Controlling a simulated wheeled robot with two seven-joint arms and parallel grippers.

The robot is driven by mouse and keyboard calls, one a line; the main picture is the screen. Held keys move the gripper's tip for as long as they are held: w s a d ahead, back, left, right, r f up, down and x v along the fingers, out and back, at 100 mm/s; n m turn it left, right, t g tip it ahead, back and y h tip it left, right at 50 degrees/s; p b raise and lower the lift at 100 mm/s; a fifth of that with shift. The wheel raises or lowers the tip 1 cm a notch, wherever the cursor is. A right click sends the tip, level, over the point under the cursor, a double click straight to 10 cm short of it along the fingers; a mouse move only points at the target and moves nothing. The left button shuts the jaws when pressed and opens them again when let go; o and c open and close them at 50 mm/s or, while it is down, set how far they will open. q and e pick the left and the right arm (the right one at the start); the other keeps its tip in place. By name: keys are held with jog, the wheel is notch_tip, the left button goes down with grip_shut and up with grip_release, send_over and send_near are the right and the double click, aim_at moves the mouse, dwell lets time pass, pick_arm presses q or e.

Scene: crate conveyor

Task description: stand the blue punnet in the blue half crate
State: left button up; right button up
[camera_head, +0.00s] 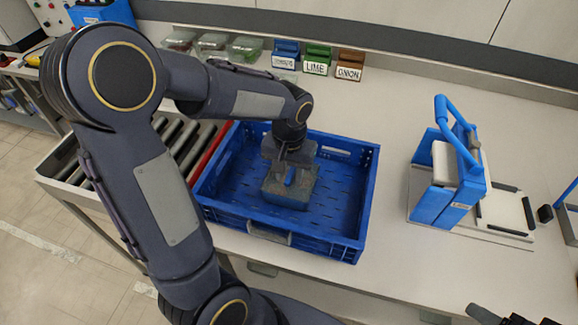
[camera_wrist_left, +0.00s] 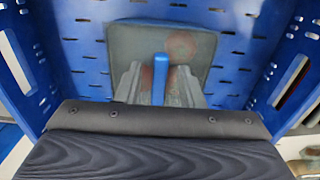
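The blue half crate (camera_head: 365,200) stands on the counter in the middle of the head view. The punnet (camera_head: 300,197), a grey see-through box with a blue handle on top, sits low inside it. It looks upright on the slotted crate floor. In the left wrist view the punnet (camera_wrist_left: 205,48) shows a reddish patch under its lid. My left gripper (camera_head: 288,162) is down over the punnet. Its fingers (camera_wrist_left: 159,80) stand on either side of the blue handle, with narrow gaps showing. Only dark tips of my right gripper (camera_head: 515,318) show at the bottom right edge.
Rollers (camera_head: 185,140) with a red bar lie left of the crate. Labelled blue, green and brown bins (camera_head: 317,60) and clear punnets (camera_head: 245,48) stand along the back. A blue-handled device (camera_head: 450,165) stands right. Counter between it and the crate is clear.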

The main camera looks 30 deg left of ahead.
pick_arm(q)
notch_tip(320, 180, up, 11)
jog(key=s+d+f+t+h, duration=0.1)
jog(key=s+d+t+h, duration=0.1)
jog(key=s, duration=0.5)
jog(key=s+d+f+m+t+h, duration=0.1)
jog(key=s+t, duration=0.2)
jog(key=s, duration=0.5)
jog(key=shift+s+d+f+t+h, duration=0.2)
jog(key=shift+s+d+t+h, duration=0.1)
jog(key=shift+d+h, duration=0.1)
dwell(0.5)
